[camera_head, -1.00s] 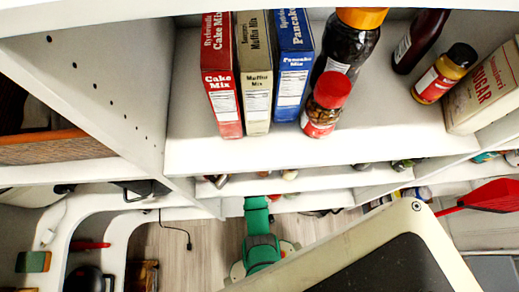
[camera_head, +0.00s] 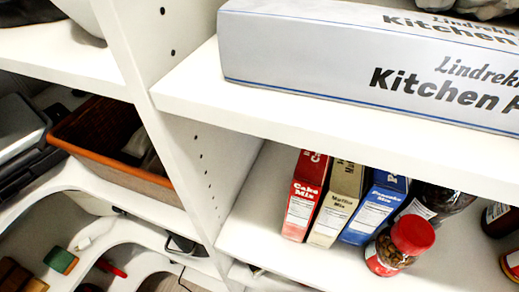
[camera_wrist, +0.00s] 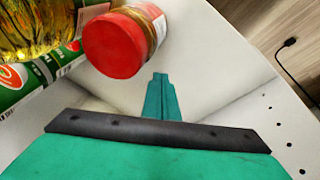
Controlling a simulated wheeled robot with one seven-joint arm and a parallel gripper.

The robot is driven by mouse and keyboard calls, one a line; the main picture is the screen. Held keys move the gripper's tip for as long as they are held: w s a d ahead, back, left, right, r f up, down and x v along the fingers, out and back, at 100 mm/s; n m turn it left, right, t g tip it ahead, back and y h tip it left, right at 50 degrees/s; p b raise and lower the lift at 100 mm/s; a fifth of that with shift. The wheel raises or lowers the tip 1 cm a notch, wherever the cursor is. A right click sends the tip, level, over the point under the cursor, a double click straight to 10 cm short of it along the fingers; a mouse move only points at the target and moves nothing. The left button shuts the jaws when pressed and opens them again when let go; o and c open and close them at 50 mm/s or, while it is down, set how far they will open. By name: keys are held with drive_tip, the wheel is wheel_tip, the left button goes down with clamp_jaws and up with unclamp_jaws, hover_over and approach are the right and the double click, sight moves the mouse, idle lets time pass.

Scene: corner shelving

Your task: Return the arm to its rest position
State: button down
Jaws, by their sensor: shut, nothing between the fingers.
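My gripper (camera_wrist: 160,97) shows in the wrist view, its teal fingers pressed together with nothing between them. A jar with a red lid (camera_wrist: 112,44) lies close beyond the fingertips, up and to the left; I cannot tell if they touch. A pale shelf surface (camera_wrist: 205,75) is behind the fingers. My arm and gripper do not show in the head view now.
In the wrist view, a bottle of yellow liquid (camera_wrist: 35,25) and a green-and-white package (camera_wrist: 35,83) stand left. In the head view, a long Kitchen box (camera_head: 300,58) is on the upper shelf; mix boxes (camera_head: 305,200) and a red-lidded jar (camera_head: 392,250) stand below.

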drive_tip(key=s+a+r+t, duration=0.3)
drive_tip(key=s+r+t, duration=0.1)
drive_tip(key=r, duration=0.7)
drive_tip(key=s+a+r+m+t+y, duration=0.1)
drive_tip(key=s+a+r+t, duration=0.3)
drive_tip(key=r, duration=0.6)
drive_tip(key=s+a+r+t+y, duration=0.1)
drive_tip(key=s+a+r+t, duration=0.3)
drive_tip(key=r, duration=0.7)
drive_tip(key=shift+v, duration=1)
drive_tip(key=shift+a+r, duration=0.1)
drive_tip(key=shift+a, duration=0.05)
